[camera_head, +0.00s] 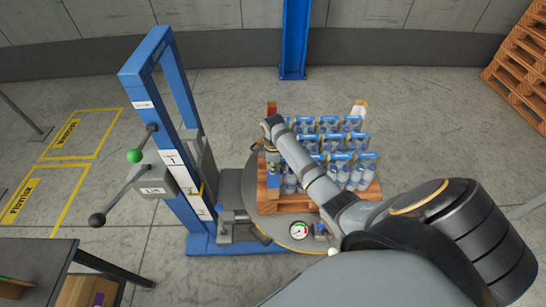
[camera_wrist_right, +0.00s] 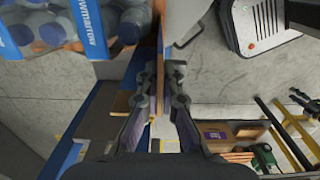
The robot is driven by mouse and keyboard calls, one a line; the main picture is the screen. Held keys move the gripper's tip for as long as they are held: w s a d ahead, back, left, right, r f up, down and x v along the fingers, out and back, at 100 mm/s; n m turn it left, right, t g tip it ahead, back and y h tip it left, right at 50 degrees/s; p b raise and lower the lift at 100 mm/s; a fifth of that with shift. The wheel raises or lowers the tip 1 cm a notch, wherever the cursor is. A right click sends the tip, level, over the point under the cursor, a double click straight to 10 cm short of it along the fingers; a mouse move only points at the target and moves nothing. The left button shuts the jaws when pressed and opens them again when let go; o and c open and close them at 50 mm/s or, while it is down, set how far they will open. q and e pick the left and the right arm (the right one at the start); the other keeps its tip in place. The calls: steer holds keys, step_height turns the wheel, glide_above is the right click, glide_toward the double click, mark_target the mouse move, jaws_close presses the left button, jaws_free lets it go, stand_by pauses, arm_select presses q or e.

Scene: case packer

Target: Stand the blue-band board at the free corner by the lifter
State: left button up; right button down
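The thin brown board (camera_wrist_right: 159,50) stands between the fingers of my right gripper (camera_wrist_right: 161,78) in the right wrist view, close beside the bottle packs. The gripper appears shut on it. In the head view my right gripper (camera_head: 272,145) is at the front-left corner of the load, on the lifter side, with brown board (camera_head: 273,182) showing below it. The pallet (camera_head: 300,205) carries blue-labelled bottle packs (camera_head: 338,150). The blue lifter (camera_head: 182,95) stands just left. My left gripper is not in view.
Boards stand at the back-left corner (camera_head: 271,107) and back-right corner (camera_head: 360,107). A round turntable (camera_head: 245,190) lies under the pallet. A lever box (camera_head: 153,181) with a green knob is left of the lifter. A table (camera_head: 35,262) is at lower left.

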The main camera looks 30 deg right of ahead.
steer(key=c, duration=1.5)
jaws_free()
steer(key=shift+f, duration=0.1)
step_height(320, 180, up, 9)
steer(key=shift+r+b, duration=0.1)
steer(key=shift+b, duration=0.95)
steer(key=shift+s+r+p, duration=0.1)
steer(key=shift+r+p, duration=0.3)
steer(key=shift+r, duration=1.15)
